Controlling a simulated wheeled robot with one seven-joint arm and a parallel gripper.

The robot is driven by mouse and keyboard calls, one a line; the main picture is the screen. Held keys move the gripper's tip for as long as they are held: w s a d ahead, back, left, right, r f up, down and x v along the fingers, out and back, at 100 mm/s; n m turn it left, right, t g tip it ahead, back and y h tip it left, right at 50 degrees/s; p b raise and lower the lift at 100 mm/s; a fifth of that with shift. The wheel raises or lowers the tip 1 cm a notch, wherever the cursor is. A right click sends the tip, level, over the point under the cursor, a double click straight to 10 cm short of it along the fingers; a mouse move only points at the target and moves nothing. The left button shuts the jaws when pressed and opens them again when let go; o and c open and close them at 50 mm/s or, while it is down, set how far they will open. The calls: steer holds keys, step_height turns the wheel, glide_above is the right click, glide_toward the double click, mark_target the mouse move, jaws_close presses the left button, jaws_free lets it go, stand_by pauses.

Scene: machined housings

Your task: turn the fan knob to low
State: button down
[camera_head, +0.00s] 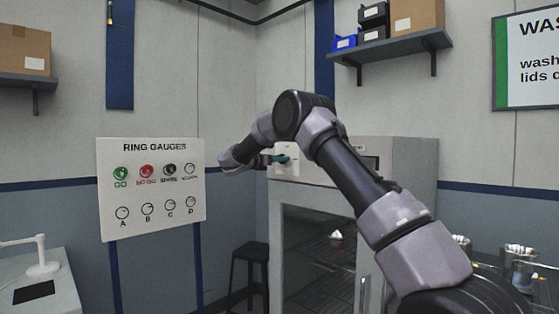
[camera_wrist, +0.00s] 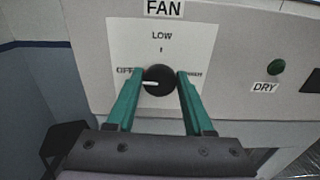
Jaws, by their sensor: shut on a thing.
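The fan knob (camera_wrist: 160,80) is a round black dial on a white plate (camera_wrist: 190,35) under a FAN label. The plate reads LOW above the knob, OFF at its left and a partly covered word at its right. The knob's white pointer line points left, toward OFF. My gripper (camera_wrist: 159,78) has green fingers on either side of the knob and is shut on it. In the head view my gripper (camera_head: 280,158) reaches the front of the grey cabinet (camera_head: 410,165); the knob is hidden there.
The cabinet has a glass door (camera_head: 315,245) below. A ring gauge board (camera_head: 150,190) hangs at left, and a dark stool (camera_head: 250,255) stands beside the cabinet. Metal cups (camera_head: 520,260) are at right.

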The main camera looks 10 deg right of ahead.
steer(key=shift+s+f+m, duration=0.1)
steer(key=shift+m, duration=4.2)
steer(key=shift+s+f+m, duration=0.1)
steer(key=shift+m, duration=4.2)
steer(key=shift+c, duration=1.5)
jaws_free()
steer(key=shift+d, duration=0.1)
